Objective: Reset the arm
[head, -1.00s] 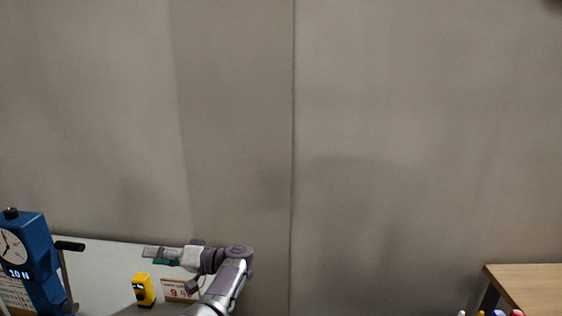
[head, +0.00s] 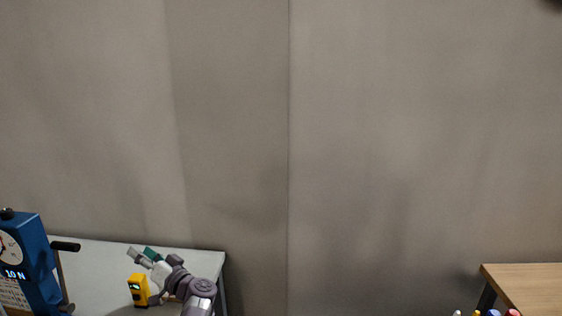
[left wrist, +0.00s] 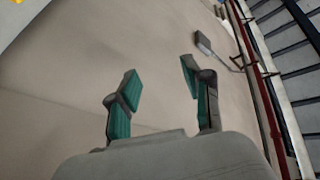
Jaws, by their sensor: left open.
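My left gripper (head: 142,255) shows at the lower left of the head view, over the white table and just above the yellow device. Its two fingers are spread and nothing is between them. In the left wrist view, the left gripper (left wrist: 158,90) has its green-padded fingers wide apart and empty. My left arm comes up from the bottom edge behind it. My right gripper is not in view.
A white table (head: 105,256) stands at the lower left. On it are a blue force gauge (head: 38,262) with a dial and a yellow device (head: 138,290). A wooden table (head: 530,282) stands at the lower right, with several coloured tips below it. A plain grey wall fills the rest.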

